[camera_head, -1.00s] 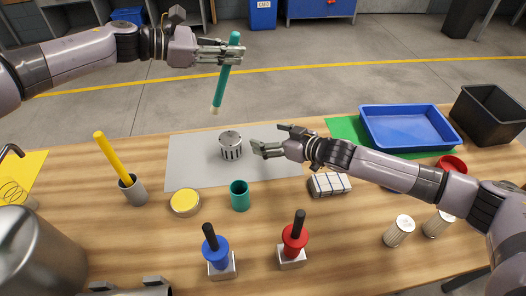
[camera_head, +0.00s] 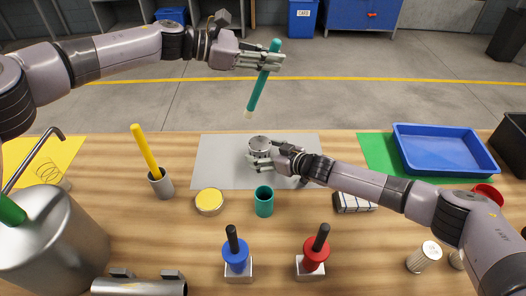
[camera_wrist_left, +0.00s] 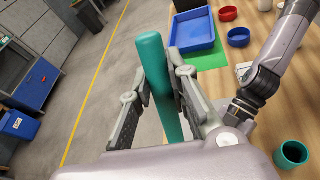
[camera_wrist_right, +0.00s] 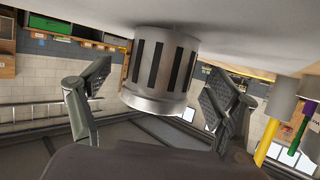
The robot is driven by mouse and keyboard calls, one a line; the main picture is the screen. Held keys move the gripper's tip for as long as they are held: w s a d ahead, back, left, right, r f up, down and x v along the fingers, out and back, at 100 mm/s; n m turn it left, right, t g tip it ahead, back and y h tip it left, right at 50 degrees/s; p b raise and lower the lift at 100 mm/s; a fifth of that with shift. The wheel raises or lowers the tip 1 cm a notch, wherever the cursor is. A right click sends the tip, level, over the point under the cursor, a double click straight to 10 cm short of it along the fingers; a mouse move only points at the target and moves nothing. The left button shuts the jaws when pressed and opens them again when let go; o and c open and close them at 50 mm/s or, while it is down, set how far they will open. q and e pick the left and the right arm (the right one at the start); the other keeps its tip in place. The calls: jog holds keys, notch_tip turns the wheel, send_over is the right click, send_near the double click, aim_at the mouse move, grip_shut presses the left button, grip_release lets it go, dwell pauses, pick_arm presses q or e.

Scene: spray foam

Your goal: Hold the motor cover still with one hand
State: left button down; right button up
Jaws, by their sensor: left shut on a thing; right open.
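The motor cover (camera_head: 260,144) is a silver slotted cylinder standing on the grey mat (camera_head: 225,150). My right gripper (camera_head: 262,160) is open at its near side. In the right wrist view the cover (camera_wrist_right: 162,68) sits between the spread fingers (camera_wrist_right: 160,100), with gaps visible on both sides. My left gripper (camera_head: 266,60) is shut on a teal stick (camera_head: 258,92) with a pale tip, held tilted in the air above and beyond the mat. The left wrist view shows the teal stick (camera_wrist_left: 157,75) between the fingers. The cover's far side is hidden.
A teal cup (camera_head: 264,203) and a yellow-topped tin (camera_head: 209,202) stand in front of the mat. A grey cup (camera_head: 161,184) holds a yellow stick. A blue tray (camera_head: 440,165) is at right, a metal pot (camera_head: 60,240) at left.

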jog(key=shift+w+a+f, duration=0.1)
jog(key=shift+w+a, duration=0.2)
jog(key=c, duration=1.5)
